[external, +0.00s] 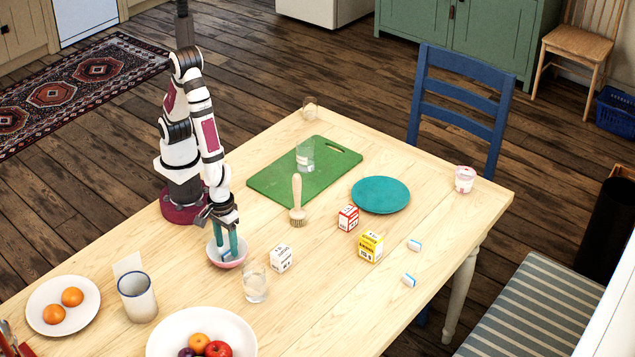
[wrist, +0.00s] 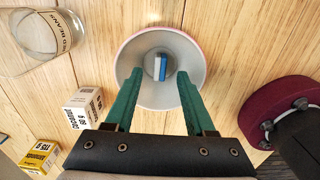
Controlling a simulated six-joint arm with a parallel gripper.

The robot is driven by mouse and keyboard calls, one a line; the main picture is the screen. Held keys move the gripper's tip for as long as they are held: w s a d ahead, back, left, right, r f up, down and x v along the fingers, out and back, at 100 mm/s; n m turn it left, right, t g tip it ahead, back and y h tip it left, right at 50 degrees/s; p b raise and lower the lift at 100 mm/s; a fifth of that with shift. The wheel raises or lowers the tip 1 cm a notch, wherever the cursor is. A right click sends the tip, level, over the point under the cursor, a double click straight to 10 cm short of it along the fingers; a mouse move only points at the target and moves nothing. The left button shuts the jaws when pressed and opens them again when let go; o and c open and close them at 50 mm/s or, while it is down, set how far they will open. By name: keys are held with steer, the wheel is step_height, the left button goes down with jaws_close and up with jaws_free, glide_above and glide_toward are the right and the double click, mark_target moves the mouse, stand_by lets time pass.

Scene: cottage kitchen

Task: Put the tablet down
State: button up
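A small white-and-blue tablet (wrist: 160,67) lies in the bottom of a small bowl (wrist: 190,52), pale inside, near the middle of the wrist view. In the external view the bowl (external: 214,256) is pink and stands on the table in front of my base. My gripper (wrist: 159,74) points down over the bowl. Its two green fingers are spread, one on each side of the tablet, with clear gaps to it. In the external view my gripper (external: 228,255) reaches into the bowl and partly hides the tablet. Two similar tablets (external: 414,245) (external: 409,280) lie on the table at right.
A clear glass (external: 255,284) and a white box (external: 281,259) stand close to the bowl. A brush (external: 297,204), red box (external: 348,217), yellow box (external: 370,246), green board (external: 278,183) and teal plate (external: 380,194) lie beyond. Bare table lies around the right-hand tablets.

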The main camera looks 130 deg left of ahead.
mark_target(228, 253)
stand_by(0.5)
step_height(228, 253, up, 7)
stand_by(0.3)
steer(key=s+a+r+m+y, duration=0.1)
steer(key=s+a+r+m, duration=0.4)
steer(key=m, duration=0.6)
steer(key=s+a+r+m, duration=0.5)
steer(key=s+m, duration=0.3)
steer(key=m, duration=0.4)
steer(key=shift+a+r+m+y, duration=0.3)
steer(key=shift+a+r+y, duration=0.1)
steer(key=shift+a, duration=0.35)
stand_by(1.1)
